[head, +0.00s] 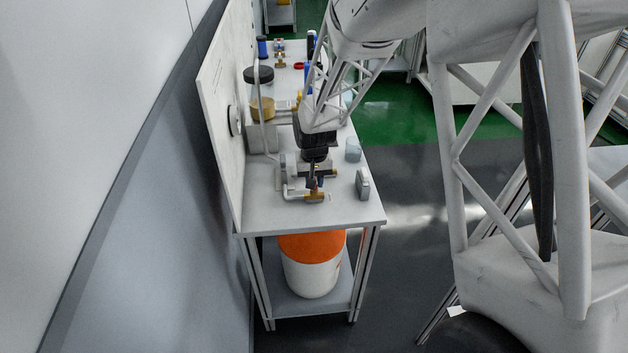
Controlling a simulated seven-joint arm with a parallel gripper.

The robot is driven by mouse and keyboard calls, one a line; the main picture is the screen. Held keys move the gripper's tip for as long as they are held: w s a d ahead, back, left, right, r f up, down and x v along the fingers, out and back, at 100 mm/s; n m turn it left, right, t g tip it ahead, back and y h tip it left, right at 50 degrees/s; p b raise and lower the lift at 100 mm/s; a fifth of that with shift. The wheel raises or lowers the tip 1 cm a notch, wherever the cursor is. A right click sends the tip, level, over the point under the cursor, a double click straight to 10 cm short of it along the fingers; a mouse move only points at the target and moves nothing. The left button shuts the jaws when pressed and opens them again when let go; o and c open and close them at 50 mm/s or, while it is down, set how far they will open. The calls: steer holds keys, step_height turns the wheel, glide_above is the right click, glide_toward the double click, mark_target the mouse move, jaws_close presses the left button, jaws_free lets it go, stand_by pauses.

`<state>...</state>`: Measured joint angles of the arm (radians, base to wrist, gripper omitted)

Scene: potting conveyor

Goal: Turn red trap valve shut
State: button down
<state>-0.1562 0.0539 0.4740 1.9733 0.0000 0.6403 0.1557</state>
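My gripper (313,183) points down over brass and white pipe fittings (314,197) near the front end of the bench. Its fingers are small and dark here, and I cannot tell whether they are open or shut. A small dark reddish spot shows at the fingertips, but I cannot make out a valve handle or its angle. A bright red ring-shaped part (299,66) lies farther back on the bench, left of my arm. I cannot tell which of these belongs to the red trap valve.
A grey block (362,184) and a clear cup (353,150) stand right of the fittings. A tan round container (262,109), a black-topped item (258,75) and a bent pipe stand left, by the white panel (226,90). An orange-topped bucket (312,266) sits below the bench (262,214).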

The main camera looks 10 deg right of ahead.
steer(key=c, duration=1.2)
jaws_free()
steer(key=shift+r, duration=0.1)
steer(key=shift+r, duration=3.85)
steer(key=shift+s+d+r, duration=0.15)
steer(key=shift+s+r, duration=0.1)
steer(key=shift+r, duration=0.05)
steer(key=s+d+r+t, duration=0.1)
steer(key=s+d+r, duration=0.2)
steer(key=s, duration=0.8)
steer(key=s+d+r, duration=0.3)
steer(key=s+r, duration=0.5)
steer(key=s, duration=0.3)
steer(key=s+d+r+t, duration=0.1)
steer(key=s+d+r, duration=0.3)
steer(key=s, duration=0.7)
steer(key=shift+s+r+t, duration=0.15)
steer(key=shift+r, duration=0.45)
steer(key=shift+s+r+t, duration=0.1)
steer(key=shift+r+t, duration=0.05)
steer(key=shift+r, duration=0.45)
